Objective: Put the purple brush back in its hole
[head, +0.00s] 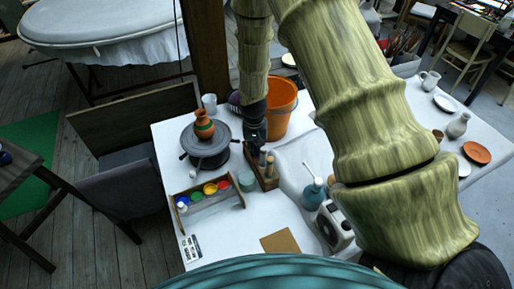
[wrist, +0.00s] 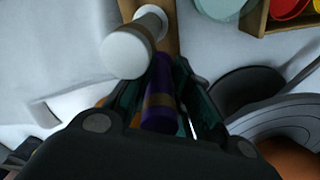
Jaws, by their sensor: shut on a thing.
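The purple brush (wrist: 160,98) stands between the two fingers of my gripper (wrist: 158,105) in the wrist view. Its thick purple handle has a brown band. My gripper is shut on it. In the head view my gripper (head: 256,138) points down just behind the wooden brush holder (head: 265,182), and the purple brush cannot be made out there. The holder (wrist: 168,42) also shows in the wrist view, partly behind a white-topped handle (wrist: 126,52) close to the brush. The brush's lower end and its hole are hidden, so I cannot tell whether it is inserted.
Several handles (head: 269,164) stand in the holder. A turntable (head: 206,140) with an orange vase (head: 204,124) is at left. An orange bucket (head: 281,108) stands behind. Bare white table (head: 240,226) lies in front.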

